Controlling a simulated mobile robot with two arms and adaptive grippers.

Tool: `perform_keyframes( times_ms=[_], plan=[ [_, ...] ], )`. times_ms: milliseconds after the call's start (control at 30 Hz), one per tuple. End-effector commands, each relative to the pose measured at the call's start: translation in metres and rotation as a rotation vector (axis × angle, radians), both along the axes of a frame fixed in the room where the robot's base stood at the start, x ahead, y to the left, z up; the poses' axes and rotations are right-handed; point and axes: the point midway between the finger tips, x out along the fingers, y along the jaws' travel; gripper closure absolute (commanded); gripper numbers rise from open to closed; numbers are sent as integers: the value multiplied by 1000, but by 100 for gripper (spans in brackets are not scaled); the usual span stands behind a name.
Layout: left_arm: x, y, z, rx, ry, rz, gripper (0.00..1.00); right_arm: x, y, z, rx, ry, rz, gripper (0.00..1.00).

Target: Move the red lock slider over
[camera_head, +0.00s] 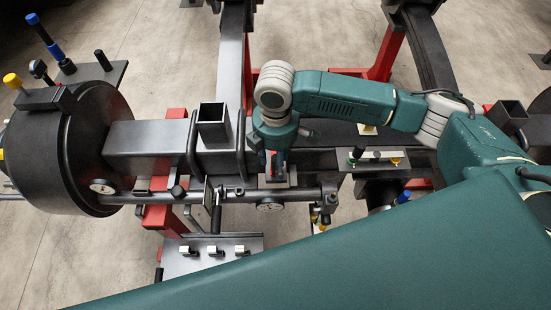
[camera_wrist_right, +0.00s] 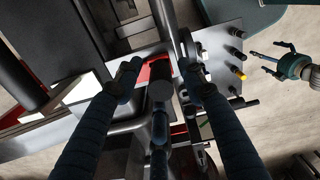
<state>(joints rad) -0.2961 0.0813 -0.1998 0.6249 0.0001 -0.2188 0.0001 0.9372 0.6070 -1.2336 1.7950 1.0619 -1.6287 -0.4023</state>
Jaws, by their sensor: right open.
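My right gripper (camera_head: 276,172) reaches down from above onto a small mount on the grey axle assembly in the head view. It also shows in the right wrist view (camera_wrist_right: 158,85), with its dark blue fingers spread apart. A bright red piece (camera_wrist_right: 155,62), which may be the lock slider, lies just beyond the fingertips, partly covered by them and a dark round part. I cannot tell whether the fingers touch it. In the head view the gripper hides most of this spot. My left gripper (camera_wrist_right: 267,63) shows at the right of the wrist view, fingers apart and empty.
A large dark drum (camera_head: 75,150) stands at the left. A steel plate (camera_head: 208,258) with several knobs lies below the axle. Red stands (camera_head: 385,55) support the frame. A gauge (camera_head: 270,206) sits under the rail near the right gripper. Bare floor shows at the lower left.

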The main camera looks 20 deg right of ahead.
Motion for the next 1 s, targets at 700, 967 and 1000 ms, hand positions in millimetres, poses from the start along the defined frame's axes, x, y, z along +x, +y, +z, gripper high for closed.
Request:
perform_keyframes(
  times_ms=[700,967,1000],
  plan=[
    [-16,1,0,3,23,0,0,-1,1,-7,1,0,2,100],
    [-4,0,10,0,6,0,0,27,-6,-4,2,-1,-3,100],
    [-3,0,11,0,5,0,0,35,-8,-5,2,-1,-4,100]
  ],
)
